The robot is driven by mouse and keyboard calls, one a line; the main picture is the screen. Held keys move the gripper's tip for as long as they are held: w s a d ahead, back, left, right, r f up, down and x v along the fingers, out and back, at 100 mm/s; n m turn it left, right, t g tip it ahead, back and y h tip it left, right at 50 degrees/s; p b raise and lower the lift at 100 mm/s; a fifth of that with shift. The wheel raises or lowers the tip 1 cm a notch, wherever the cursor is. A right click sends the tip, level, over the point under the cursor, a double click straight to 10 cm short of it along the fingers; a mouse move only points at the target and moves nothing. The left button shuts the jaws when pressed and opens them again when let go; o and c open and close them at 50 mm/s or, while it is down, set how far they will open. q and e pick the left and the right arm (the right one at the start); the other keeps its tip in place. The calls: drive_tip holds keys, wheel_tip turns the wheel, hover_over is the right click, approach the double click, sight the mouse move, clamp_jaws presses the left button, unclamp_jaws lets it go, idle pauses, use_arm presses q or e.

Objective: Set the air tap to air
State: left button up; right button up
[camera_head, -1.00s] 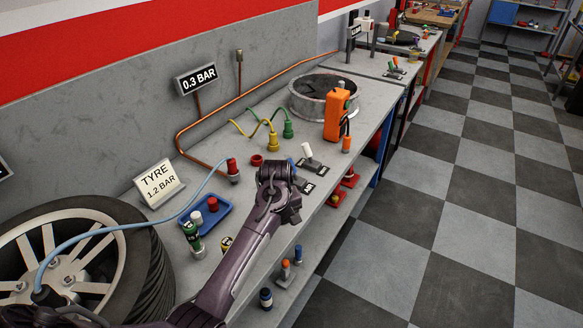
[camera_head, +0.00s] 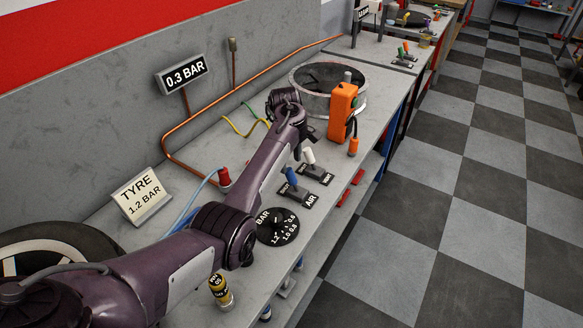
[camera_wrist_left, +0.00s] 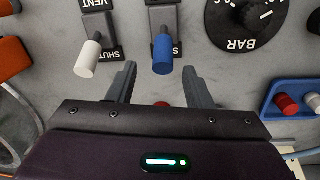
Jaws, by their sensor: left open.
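The air tap has a blue lever (camera_head: 291,178) on a dark plate, with SHUT on the wall side and AIR (camera_head: 312,200) towards the bench's front edge. In the left wrist view the blue lever (camera_wrist_left: 162,53) leans towards the SHUT end; its AIR end is out of frame. My left gripper (camera_wrist_left: 161,72) is open and empty, its fingers to either side below the lever's tip. I cannot tell whether they touch it. In the head view my forearm hides most of this gripper. My right gripper is not in view.
A similar tap with a white lever (camera_head: 309,156) stands close beside, marked VENT and SHUT. The round BAR dial (camera_head: 278,226) is on the other side. An orange device (camera_head: 342,112) stands further along. A blue tray (camera_wrist_left: 290,106) holds small caps. Copper pipe (camera_head: 190,120) runs along the wall.

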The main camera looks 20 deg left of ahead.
sight(291, 173)
use_arm(q)
drive_tip(key=f, duration=0.5)
drive_tip(key=shift+s+d, duration=0.2)
drive_tip(key=shift+d, duration=0.1)
drive_tip(key=shift+w+f, duration=0.25)
drive_tip(key=shift+f, duration=0.8)
clamp_jaws()
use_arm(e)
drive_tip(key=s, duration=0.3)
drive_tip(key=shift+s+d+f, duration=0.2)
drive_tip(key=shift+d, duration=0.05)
